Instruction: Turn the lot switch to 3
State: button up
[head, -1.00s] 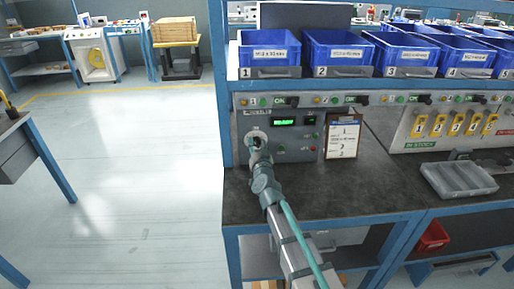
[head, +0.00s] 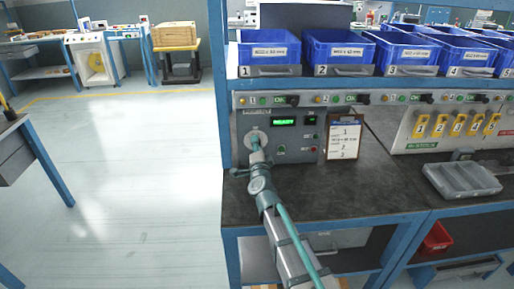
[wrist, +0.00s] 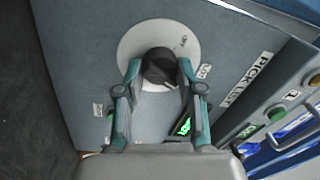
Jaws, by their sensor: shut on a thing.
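The lot switch is a black knob (wrist: 160,62) on a round pale dial plate (wrist: 131,45) on the grey panel, seen in the wrist view. My gripper (wrist: 159,72) has a finger on each side of the knob and is shut on it. In the head view my gripper (head: 255,146) reaches the panel (head: 291,151) and hides the knob. A green display (head: 283,122) is lit beside it.
A clipboard (head: 345,137) with a written list stands right of the panel. Blue bins (head: 262,56) line the shelf above. A grey tray (head: 461,180) lies on the bench to the right. The dark bench top (head: 330,195) below the panel is mostly clear.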

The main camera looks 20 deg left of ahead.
jog(key=m+h+b, duration=0.1)
jog(key=m, duration=0.6)
jog(key=shift+f+m, duration=0.1)
jog(key=shift+m, duration=0.2)
dwell(0.3)
jog(key=o, duration=1.1)
jog(key=shift+o, duration=0.2)
jog(key=shift+s, duration=0.1)
jog(key=v, duration=1.2)
jog(key=shift+a+f, duration=0.1)
jog(key=shift+f, duration=0.05)
